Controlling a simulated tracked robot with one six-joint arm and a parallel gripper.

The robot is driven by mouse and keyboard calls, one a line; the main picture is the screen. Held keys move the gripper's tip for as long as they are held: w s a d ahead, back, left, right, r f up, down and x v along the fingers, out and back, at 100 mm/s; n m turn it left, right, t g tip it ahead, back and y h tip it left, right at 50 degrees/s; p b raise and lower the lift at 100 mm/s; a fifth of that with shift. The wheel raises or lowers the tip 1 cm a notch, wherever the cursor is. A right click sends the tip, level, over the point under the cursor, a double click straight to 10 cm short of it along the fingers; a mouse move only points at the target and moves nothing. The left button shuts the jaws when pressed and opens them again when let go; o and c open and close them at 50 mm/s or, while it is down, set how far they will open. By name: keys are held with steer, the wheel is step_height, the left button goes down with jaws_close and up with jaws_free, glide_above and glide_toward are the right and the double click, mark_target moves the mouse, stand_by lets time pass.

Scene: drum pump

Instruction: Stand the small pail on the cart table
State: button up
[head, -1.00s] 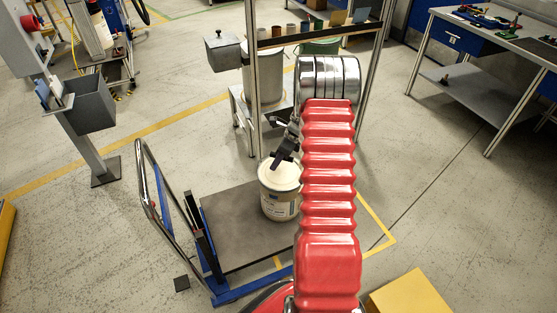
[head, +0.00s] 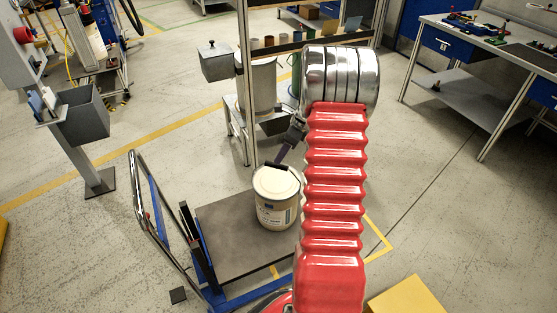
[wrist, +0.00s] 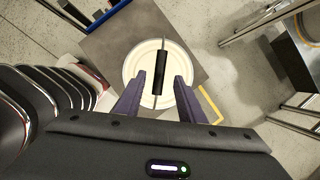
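The small pail (head: 277,205) is white with a cream lid and a printed label. It stands upright on the dark top of the cart table (head: 228,238), near its right side in the head view. In the wrist view the pail's lid (wrist: 135,82) is seen from above, with its black handle grip (wrist: 160,73) across the middle. My gripper (head: 279,165) is just above the lid. Its dark purple fingers also show in the wrist view (wrist: 159,80), spread apart on either side of the handle grip, with clear gaps. My arm covers the area right of the pail.
The cart's push handle (head: 143,195) rises at the left. A metal frame with a shelf (head: 300,38) stands behind, with a drum (head: 258,85) under it. A grey bin (head: 83,115) on a post is farther left. Floor between bin and cart is clear.

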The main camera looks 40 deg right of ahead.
steer(key=shift+v, duration=0.85)
steer(key=s+a+r+n+h, duration=0.1)
steer(key=s+a+r+n, duration=0.1)
steer(key=a+r+n, duration=0.75)
steer(key=s+a+r+n, duration=0.1)
steer(key=a+r+n, duration=0.3)
steer(key=a+r, duration=0.55)
steer(key=s+a+r+n+t+h, duration=0.1)
steer(key=s+a+r+n, duration=0.2)
steer(key=s+a+n, duration=1.4)
steer(key=shift+s+a+t, duration=0.4)
steer(key=shift+s+a, duration=0.4)
steer(key=shift+a, duration=0.4)
